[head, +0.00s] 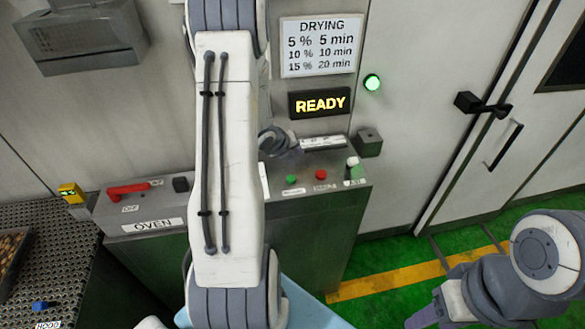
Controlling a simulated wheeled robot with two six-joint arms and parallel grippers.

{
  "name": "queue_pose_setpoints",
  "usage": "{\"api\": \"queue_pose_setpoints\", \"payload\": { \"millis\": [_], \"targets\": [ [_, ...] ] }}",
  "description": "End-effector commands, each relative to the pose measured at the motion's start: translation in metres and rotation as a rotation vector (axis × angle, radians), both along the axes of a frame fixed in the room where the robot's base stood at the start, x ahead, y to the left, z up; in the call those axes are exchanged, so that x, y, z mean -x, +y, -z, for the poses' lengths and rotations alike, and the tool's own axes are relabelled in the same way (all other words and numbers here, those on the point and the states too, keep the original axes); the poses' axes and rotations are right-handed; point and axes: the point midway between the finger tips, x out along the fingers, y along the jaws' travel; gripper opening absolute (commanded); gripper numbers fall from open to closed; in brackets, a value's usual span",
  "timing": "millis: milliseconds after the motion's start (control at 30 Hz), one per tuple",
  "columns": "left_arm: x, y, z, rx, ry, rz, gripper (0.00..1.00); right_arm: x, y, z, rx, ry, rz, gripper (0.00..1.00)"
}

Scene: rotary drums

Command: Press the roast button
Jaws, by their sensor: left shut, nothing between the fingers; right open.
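The oven panel (335,190) carries a green button (291,180), a red button (321,174) and a pale button (352,162) at its right end. Small labels sit under these buttons. They are too small to read surely, so I cannot tell which one is the roast button. My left gripper (278,145) is largely hidden behind my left arm, over the back of the panel, left of the green button. It is shut and empty. My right gripper (430,316) is open and empty at the bottom right, over the green floor, apart from the oven.
A red handle (128,188) is on the oven's left. A lit READY sign (319,102), a DRYING chart (321,47) and a glowing green lamp (372,82) are on the wall. A dark mesh table (70,222) stands left. Green floor is free at right, before the door (458,165).

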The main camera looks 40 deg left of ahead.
Motion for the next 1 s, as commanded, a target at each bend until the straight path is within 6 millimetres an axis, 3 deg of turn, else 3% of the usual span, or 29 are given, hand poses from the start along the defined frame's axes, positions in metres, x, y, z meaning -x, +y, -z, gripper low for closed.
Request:
{"api": "queue_pose_setpoints", "payload": {
  "millis": [33,167,667,1000],
  "targets": [
    [0.005,0.011,-0.001,-0.02,-0.013,0.026,0.0,0.0,0.0,-0.007,0.0,0.0,0.0,0.53],
    [0.01,0.022,0.002,-0.058,-0.041,0.082,0.0,0.0,0.0,-0.009,0.0,0.0,-0.001,0.53],
    [0.01,0.022,0.008,-0.064,-0.045,0.092,0.0,0.0,0.0,-0.004,0.0,0.0,0.0,0.53],
    [0.01,0.022,0.046,-0.064,-0.043,0.092,0.0,0.0,0.0,0.022,0.0,0.0,-0.002,0.53]
  ]
}}
